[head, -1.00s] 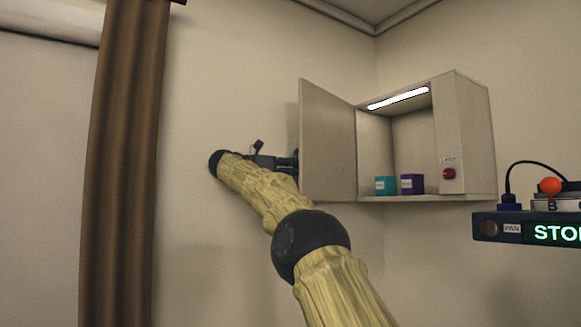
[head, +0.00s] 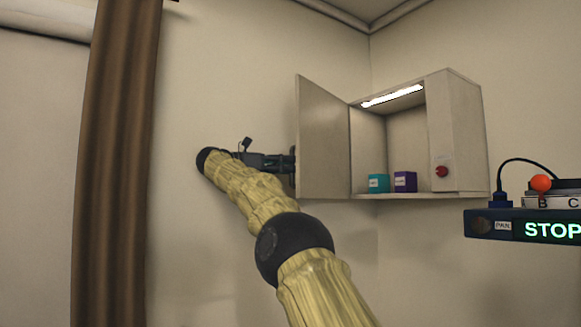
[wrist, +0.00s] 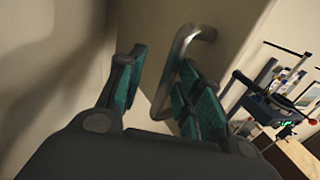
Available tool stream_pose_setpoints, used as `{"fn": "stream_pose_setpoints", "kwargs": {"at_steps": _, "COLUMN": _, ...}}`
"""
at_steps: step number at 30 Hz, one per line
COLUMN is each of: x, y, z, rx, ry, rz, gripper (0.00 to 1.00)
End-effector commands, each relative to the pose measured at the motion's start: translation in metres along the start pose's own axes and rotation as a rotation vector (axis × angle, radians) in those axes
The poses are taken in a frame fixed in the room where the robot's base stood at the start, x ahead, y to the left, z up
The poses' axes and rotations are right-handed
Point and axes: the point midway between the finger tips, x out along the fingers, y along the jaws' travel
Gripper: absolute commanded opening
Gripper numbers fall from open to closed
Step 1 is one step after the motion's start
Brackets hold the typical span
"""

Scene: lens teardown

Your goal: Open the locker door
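The locker (head: 455,135) is a pale wall cabinet with a lit strip inside. Its door (head: 322,140) stands wide open, swung out to the left, and the inside is in plain sight. My gripper (head: 290,161) is at the door's left edge, partly hidden behind it. In the wrist view my gripper (wrist: 163,60) has its two green-padded fingers apart. The metal bar handle (wrist: 178,58) on the door (wrist: 228,25) runs between them, nearer the right finger. I cannot tell if the finger touches it.
A teal box (head: 378,183) and a purple box (head: 405,181) sit on the locker floor. A red knob (head: 441,171) is on its front right. A brown curtain (head: 115,170) hangs at left. A sign panel (head: 525,226) reading STOP is at lower right. The wall below is clear.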

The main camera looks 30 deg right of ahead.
Motion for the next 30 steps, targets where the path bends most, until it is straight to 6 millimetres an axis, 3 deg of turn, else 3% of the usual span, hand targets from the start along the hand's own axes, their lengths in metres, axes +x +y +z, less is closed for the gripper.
{"fn": "stream_pose_setpoints", "kwargs": {"at_steps": 4, "x": -0.027, "y": 0.001, "z": -0.001, "rx": 0.002, "ry": -0.001, "rz": 0.001, "gripper": 0.35}}
{"fn": "stream_pose_setpoints", "kwargs": {"at_steps": 10, "x": -0.045, "y": 0.001, "z": 0.0, "rx": 0.002, "ry": 0.0, "rz": -0.001, "gripper": 0.35}}
{"fn": "stream_pose_setpoints", "kwargs": {"at_steps": 26, "x": -0.055, "y": 0.0, "z": 0.0, "rx": 0.0, "ry": 0.001, "rz": -0.001, "gripper": 0.35}}
{"fn": "stream_pose_setpoints", "kwargs": {"at_steps": 28, "x": -0.055, "y": 0.0, "z": 0.0, "rx": 0.0, "ry": 0.001, "rz": -0.001, "gripper": 0.23}}
{"fn": "stream_pose_setpoints", "kwargs": {"at_steps": 30, "x": -0.055, "y": 0.0, "z": 0.0, "rx": 0.0, "ry": 0.001, "rz": -0.001, "gripper": 0.23}}
